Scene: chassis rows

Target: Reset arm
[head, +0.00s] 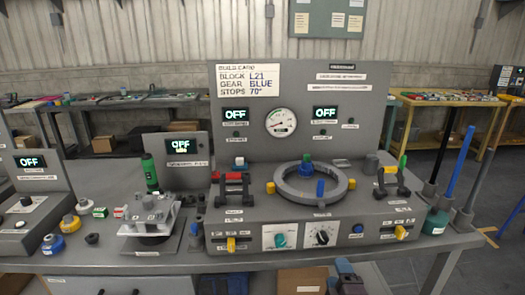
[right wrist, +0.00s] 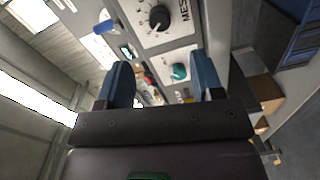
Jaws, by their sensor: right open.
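My right gripper (head: 345,268) is low in the head view, in front of the console's front edge. In the right wrist view my right gripper (right wrist: 163,75) has its two blue fingers wide apart with nothing between them. Past them are the console's front panel, a black dial (right wrist: 158,18) and a teal knob (right wrist: 179,72). I cannot make out my left gripper.
A fixture plate (head: 150,225), a green bottle (head: 150,172) and small parts are at left. A cardboard box (head: 302,281) is below the bench.

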